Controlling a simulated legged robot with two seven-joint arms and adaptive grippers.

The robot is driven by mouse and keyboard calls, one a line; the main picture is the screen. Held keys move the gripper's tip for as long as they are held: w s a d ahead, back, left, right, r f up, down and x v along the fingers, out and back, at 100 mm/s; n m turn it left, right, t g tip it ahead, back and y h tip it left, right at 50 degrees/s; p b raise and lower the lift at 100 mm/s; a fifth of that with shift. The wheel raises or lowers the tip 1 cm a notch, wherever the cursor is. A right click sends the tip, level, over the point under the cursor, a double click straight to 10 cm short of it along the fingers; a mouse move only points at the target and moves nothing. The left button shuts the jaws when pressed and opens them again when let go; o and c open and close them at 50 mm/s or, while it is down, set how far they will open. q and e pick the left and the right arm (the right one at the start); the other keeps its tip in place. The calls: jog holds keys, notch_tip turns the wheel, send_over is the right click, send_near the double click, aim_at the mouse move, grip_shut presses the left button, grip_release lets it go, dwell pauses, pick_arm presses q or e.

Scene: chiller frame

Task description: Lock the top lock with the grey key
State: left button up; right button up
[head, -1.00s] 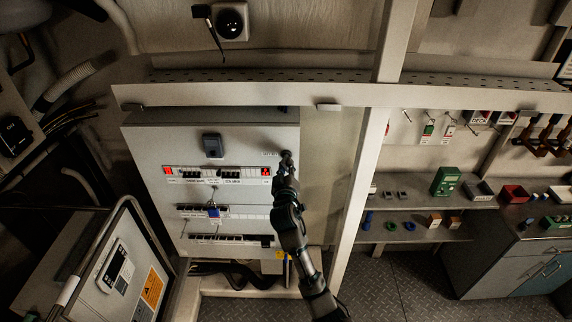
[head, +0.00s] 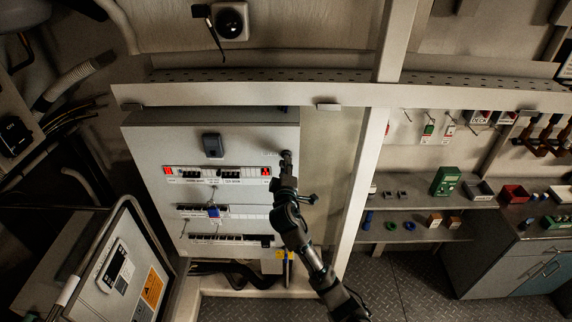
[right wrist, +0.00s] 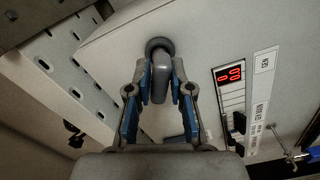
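The top lock (right wrist: 158,46) is a dark round collar on the pale cabinet face, near its upper right corner in the head view. A grey key (right wrist: 160,88) sits at the collar, its handle pointing down in the right wrist view. My right gripper (right wrist: 160,72) has its two blue-padded fingers on either side of the handle, close against it, and looks shut on it. In the head view my right gripper (head: 286,160) is at the cabinet's upper right and hides most of the lock and key. My left gripper is out of view.
The cabinet (head: 150,150) carries rows of breakers, red displays (head: 266,171), a dark switch (head: 212,145) and a blue padlock-like item (head: 213,211). A pale post (head: 362,180) stands right of my arm. A perforated beam (head: 230,97) crosses above. Shelves (head: 420,233) hold small items farther right.

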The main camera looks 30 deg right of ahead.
jog(key=shift+n, duration=2.4)
jog(key=o, duration=1)
jog(key=v, duration=0.7)
jog(key=shift+f, duration=0.1)
